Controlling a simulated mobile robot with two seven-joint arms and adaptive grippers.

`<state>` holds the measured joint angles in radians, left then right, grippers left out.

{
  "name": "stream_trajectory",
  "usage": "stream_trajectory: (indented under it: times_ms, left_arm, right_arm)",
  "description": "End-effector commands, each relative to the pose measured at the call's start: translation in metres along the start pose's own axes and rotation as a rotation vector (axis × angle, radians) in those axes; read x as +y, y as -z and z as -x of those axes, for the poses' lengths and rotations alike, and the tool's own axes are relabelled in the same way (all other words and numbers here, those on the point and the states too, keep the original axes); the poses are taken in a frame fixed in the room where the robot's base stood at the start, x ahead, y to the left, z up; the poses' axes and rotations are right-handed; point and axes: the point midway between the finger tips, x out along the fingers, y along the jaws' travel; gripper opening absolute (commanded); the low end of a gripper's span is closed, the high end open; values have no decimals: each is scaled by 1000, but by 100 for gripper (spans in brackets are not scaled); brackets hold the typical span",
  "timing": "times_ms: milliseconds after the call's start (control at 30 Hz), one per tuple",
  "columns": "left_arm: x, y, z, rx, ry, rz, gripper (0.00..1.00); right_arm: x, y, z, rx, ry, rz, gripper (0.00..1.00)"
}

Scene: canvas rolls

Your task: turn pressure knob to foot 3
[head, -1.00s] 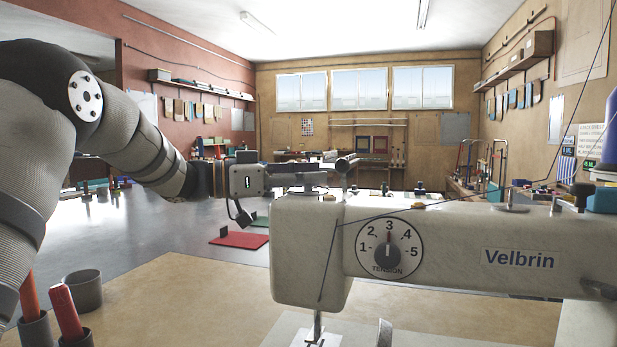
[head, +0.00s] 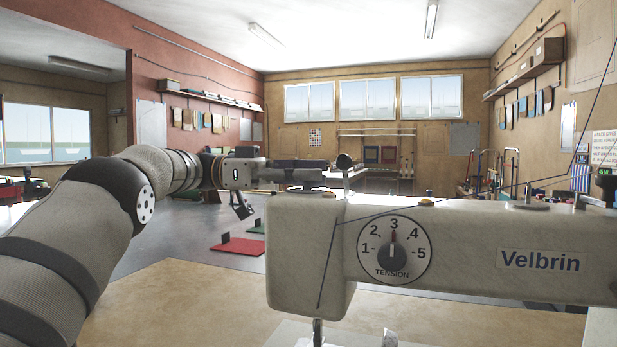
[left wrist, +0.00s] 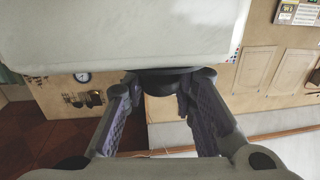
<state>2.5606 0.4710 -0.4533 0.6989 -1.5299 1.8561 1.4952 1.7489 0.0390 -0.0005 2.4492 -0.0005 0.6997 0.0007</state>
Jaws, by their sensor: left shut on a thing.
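The white sewing machine (head: 300,245) stands in front of me, with "Velbrin" on its arm. Its tension dial (head: 392,255) has the pointer up at 3. My left gripper (head: 316,178) reaches in from the left at the top of the machine head. In the left wrist view its two fingers (left wrist: 168,86) are shut on a dark round knob (left wrist: 168,84), close against the pale machine body (left wrist: 130,35). I cannot read any knob marking. My right gripper is not in view.
The tan table top (head: 175,300) is bare left of the machine. A thread runs across the machine head and up to the right. A red mat (head: 237,246) lies on the floor behind. Benches and shelves stand further back.

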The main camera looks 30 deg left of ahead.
Motion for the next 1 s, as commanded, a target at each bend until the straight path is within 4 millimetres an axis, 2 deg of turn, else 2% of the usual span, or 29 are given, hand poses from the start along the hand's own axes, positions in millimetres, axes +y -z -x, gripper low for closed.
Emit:
stream_trajectory:
  times_ms: [300, 333, 400, 867, 1000]
  left_arm:
    - [0, 0, 0, -1, -3, 1, 0]
    - [0, 0, 0, -1, -3, 1, 27]
    - [0, 0, 0, 0, -3, 0, 43]
    - [0, 1, 0, 1, 1, -1, 45]
    - [3, 6, 0, 4, 36, -3, 45]
  right_arm:
    - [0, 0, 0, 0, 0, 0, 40]
    - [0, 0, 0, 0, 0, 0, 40]
    - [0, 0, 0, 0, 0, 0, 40]
    - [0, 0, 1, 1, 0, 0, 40]
    - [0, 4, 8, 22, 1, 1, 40]
